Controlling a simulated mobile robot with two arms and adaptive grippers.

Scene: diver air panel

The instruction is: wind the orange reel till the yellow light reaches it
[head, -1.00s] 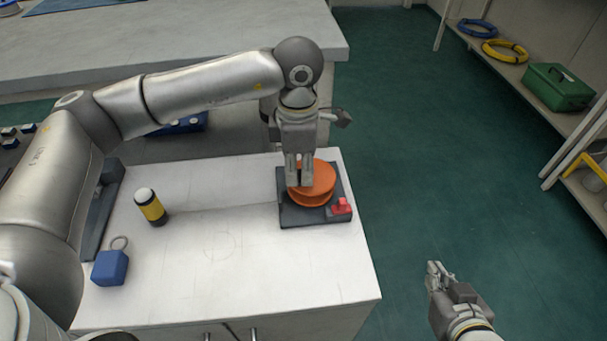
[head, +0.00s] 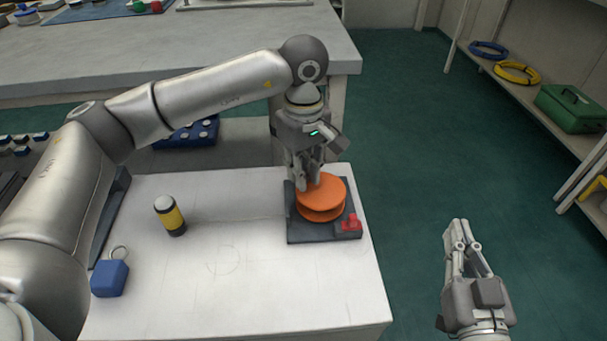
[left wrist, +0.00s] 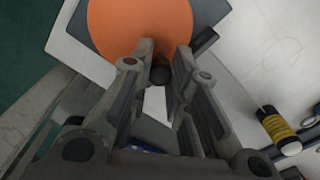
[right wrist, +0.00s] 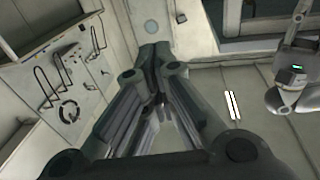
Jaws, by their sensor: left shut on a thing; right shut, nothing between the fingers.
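The orange reel (head: 322,192) sits on a dark base plate (head: 305,233) near the right side of the white table. My left gripper (head: 307,180) reaches down at the reel's far left edge. In the left wrist view its fingers (left wrist: 160,60) are shut on a dark knob (left wrist: 160,75) at the orange disc's edge. The yellow light (head: 170,216), a black and yellow cylinder with a white top, stands left of the reel, apart from it. It also shows in the left wrist view (left wrist: 277,127). A faint line runs between them. My right gripper (head: 459,225) is shut and empty over the floor.
A red piece (head: 351,223) sits on the base plate's near right corner. A blue block with a ring (head: 110,277) stands at the table's left. Shelves at right hold a green box (head: 572,108) and coiled hoses. The table's middle front is clear.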

